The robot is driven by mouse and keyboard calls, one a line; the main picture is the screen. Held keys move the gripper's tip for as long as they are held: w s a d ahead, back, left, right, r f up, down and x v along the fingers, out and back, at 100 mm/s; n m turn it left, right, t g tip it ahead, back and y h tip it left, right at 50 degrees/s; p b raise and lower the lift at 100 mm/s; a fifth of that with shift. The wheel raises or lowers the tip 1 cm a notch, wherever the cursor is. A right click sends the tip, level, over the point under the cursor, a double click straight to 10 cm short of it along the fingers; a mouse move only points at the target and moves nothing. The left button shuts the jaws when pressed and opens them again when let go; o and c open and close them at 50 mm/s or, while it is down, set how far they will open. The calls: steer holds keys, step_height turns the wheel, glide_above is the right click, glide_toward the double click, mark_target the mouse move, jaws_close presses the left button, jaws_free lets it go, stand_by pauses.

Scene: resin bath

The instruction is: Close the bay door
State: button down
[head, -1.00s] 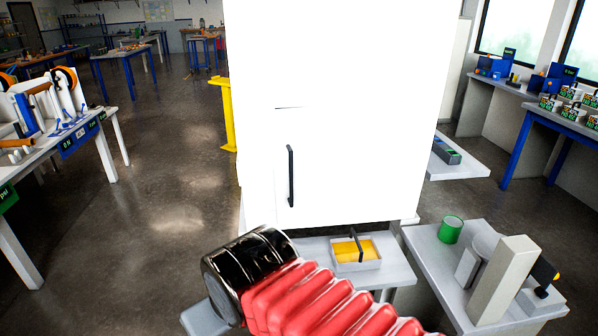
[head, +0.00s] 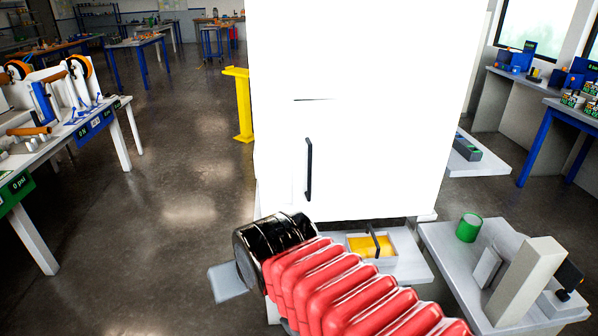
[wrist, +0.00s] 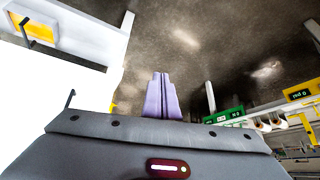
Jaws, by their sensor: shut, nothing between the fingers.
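The white cabinet (head: 385,120) stands directly ahead in the head view, bright and washed out. A black vertical handle (head: 308,170) is on the lower left of its front, marking the bay door (head: 345,165). The door's seams are too faint to tell how far it stands open. In the wrist view the white panel (wrist: 55,75) fills the left side, with a dark handle (wrist: 70,99) at its edge. My gripper (wrist: 161,76) is shut and empty, over open floor to the right of the panel and apart from it. The head view does not show my fingertips.
A shallow tray with yellow resin (head: 359,246) sits on a grey shelf below the cabinet. A side table (head: 450,262) at right holds a green cup (head: 468,227) and grey blocks. A yellow post (head: 242,105) stands left of the cabinet. Floor between it and the left workbench (head: 35,240) is clear.

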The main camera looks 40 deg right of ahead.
steer(key=w+d+f+m+t+h, duration=0.25)
steer(key=w+d+m+t, duration=0.25)
steer(key=w+d+m, duration=0.7)
steer(key=w+d+m+t+h, duration=0.1)
steer(key=d+m, duration=0.3)
steer(key=d, duration=0.4)
steer(key=w+d+m+t+h, duration=0.2)
steer(key=d+m+t+h, duration=0.1)
steer(key=d, duration=0.5)
steer(key=shift+w+d+f+m+h, duration=0.25)
steer(key=shift+m+h, duration=0.3)
steer(key=shift+m, duration=0.65)
steer(key=shift+r, duration=0.1)
